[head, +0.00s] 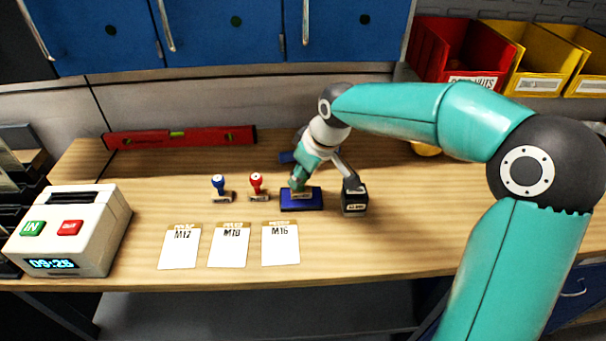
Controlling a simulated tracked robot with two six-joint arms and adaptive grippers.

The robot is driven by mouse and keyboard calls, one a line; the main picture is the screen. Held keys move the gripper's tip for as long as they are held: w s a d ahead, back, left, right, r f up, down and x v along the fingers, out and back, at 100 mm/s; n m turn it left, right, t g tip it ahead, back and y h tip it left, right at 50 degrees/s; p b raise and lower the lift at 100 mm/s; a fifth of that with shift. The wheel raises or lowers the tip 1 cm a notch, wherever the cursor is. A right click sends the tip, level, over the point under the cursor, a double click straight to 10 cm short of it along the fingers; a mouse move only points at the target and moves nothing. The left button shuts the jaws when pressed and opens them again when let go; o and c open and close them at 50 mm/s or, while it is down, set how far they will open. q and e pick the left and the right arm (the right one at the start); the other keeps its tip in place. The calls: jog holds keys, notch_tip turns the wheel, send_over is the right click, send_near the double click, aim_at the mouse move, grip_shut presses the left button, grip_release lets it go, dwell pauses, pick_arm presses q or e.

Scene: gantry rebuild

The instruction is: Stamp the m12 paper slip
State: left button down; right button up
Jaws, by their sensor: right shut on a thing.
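The M12 paper slip (179,248) lies flat on the bench, leftmost of three slips, with no mark visible below its heading. My right gripper (299,182) reaches down from the right at the blue ink pad (302,205). It is shut on a stamp (303,194), whose pale-labelled base is at the pad's top. The handle is mostly hidden, and I cannot tell whether the base touches the pad. A blue-handled stamp (219,187) and a red-handled stamp (257,186) stand to the left. My left gripper is not in view.
The M10 slip (229,246) and M16 slip (281,245) lie right of M12. A time clock (72,229) stands at the left, and a black labelled block (354,202) right of the pad. A red level (180,138) lies behind. The bench's right part looks clear.

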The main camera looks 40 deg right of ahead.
jog(key=shift+r+p, duration=2.25)
jog(key=shift+r, duration=1.05)
jog(key=shift+f, duration=0.1)
